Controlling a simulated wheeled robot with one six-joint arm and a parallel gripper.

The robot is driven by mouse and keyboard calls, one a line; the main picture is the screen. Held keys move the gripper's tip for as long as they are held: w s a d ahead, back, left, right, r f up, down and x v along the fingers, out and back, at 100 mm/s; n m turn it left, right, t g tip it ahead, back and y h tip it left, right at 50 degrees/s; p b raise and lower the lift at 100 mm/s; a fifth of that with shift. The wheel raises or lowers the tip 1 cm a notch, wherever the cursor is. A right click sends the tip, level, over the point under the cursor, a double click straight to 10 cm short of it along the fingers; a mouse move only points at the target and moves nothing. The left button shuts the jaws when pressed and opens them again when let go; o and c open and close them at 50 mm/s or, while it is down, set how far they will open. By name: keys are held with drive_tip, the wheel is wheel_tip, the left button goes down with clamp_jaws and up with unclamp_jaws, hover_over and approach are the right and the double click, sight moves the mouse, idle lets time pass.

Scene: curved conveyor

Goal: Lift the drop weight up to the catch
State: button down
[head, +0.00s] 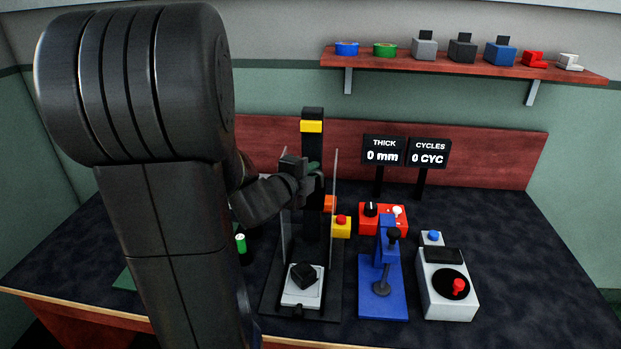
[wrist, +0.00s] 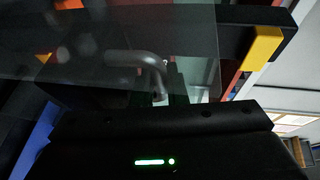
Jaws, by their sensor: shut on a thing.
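The drop tester is a black upright column (head: 312,222) with a yellow block (head: 312,126) near its top, which I take for the catch. The yellow block also shows in the wrist view (wrist: 265,47). My gripper (head: 308,180) is shut at the column, below the yellow block. It appears to hold the drop weight, mostly hidden by the gripper. In the wrist view a grey curved handle (wrist: 150,66) shows behind a clear panel (wrist: 60,50). Below, a black block (head: 303,275) sits on a pale plate (head: 291,298) on the tester's base.
A clear guard stands on each side of the column. A yellow box with a red button (head: 341,229) is right of it, then a blue lever press (head: 382,298) and a white device (head: 447,300). Two displays (head: 384,150) read 0 mm and 0 CYC. A shelf (head: 460,65) hangs behind.

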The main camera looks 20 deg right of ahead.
drive_tip(key=shift+r+p, duration=1.45)
drive_tip(key=shift+r, duration=1.25)
drive_tip(key=shift+w+r, duration=0.1)
drive_tip(key=c, duration=1.5)
unclamp_jaws()
drive_tip(key=shift+o, duration=0.2)
drive_tip(key=shift+s+a, duration=0.25)
drive_tip(key=shift+a, duration=0.05)
drive_tip(key=v, duration=1.3)
drive_tip(key=shift+f, duration=0.2)
drive_tip(key=x, duration=1.3)
drive_tip(key=shift+w+d+f, duration=0.1)
drive_tip(key=shift+w+d, duration=0.05)
drive_tip(key=shift+d, duration=0.15)
